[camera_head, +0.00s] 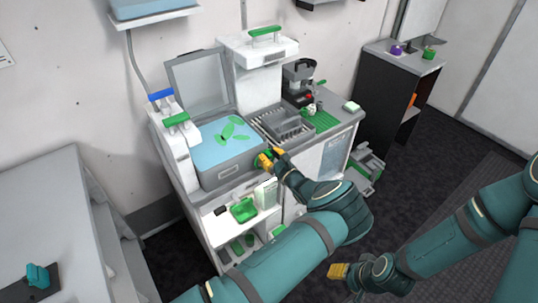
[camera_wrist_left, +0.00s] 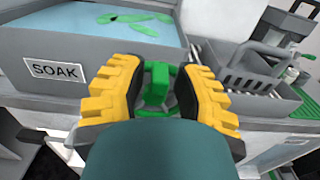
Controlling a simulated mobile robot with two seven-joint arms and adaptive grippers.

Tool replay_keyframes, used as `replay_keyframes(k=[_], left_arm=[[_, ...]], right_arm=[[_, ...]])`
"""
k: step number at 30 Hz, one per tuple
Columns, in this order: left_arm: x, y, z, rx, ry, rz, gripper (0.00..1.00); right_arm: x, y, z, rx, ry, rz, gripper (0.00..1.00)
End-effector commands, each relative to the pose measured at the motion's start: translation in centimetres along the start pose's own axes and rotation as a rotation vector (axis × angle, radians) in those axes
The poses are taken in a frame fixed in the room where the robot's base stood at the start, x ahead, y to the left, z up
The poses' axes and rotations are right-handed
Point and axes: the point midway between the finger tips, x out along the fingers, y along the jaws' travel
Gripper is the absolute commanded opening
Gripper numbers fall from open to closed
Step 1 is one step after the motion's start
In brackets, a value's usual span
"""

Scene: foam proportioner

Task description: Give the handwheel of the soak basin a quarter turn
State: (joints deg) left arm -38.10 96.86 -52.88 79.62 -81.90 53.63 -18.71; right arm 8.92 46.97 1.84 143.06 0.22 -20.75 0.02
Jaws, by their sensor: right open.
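The soak basin (camera_head: 228,168) is a grey tub of blue liquid with green leaf-like pieces in it. Its SOAK label (camera_wrist_left: 54,70) shows in the left wrist view. The green handwheel (camera_wrist_left: 157,88) sits on the basin's front right. My left gripper (camera_head: 267,160) is at the handwheel, with its yellow fingers (camera_wrist_left: 158,95) on either side of it. The fingers stand apart, with narrow gaps to the wheel; contact at the rear is hidden. My right gripper (camera_head: 338,271) is open and empty, low over the floor, away from the basin.
A grey rack (camera_head: 283,127) stands right of the basin, and a dark coffee-machine-like device (camera_head: 299,82) is behind it. A shelf with a green tray (camera_head: 244,209) lies below the basin.

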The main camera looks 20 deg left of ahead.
Motion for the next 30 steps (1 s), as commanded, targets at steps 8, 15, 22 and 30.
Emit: replay_keyframes(k=[8, 15, 22, 30], left_arm=[[0.39, 0.03, -0.01, 0.001, 0.0, 0.0, 0.3], [0.36, 0.03, -0.01, 0.001, 0.0, 0.0, 0.0], [0.37, 0.06, 0.0, -0.008, 0.0, 0.0, 0.0], [0.39, 0.51, -0.03, -0.105, -0.001, 0.001, 0.0]], right_arm=[[-0.03, 0.0, -0.01, 0.0, 0.0, 0.0, 0.47], [-0.03, 0.0, -0.01, 0.0, 0.0, 0.0, 0.47], [0.02, 0.01, 0.0, 0.0, 0.0, 0.0, 0.47], [0.46, 0.15, 0.05, 0.0, 0.0, 0.001, 0.47]])
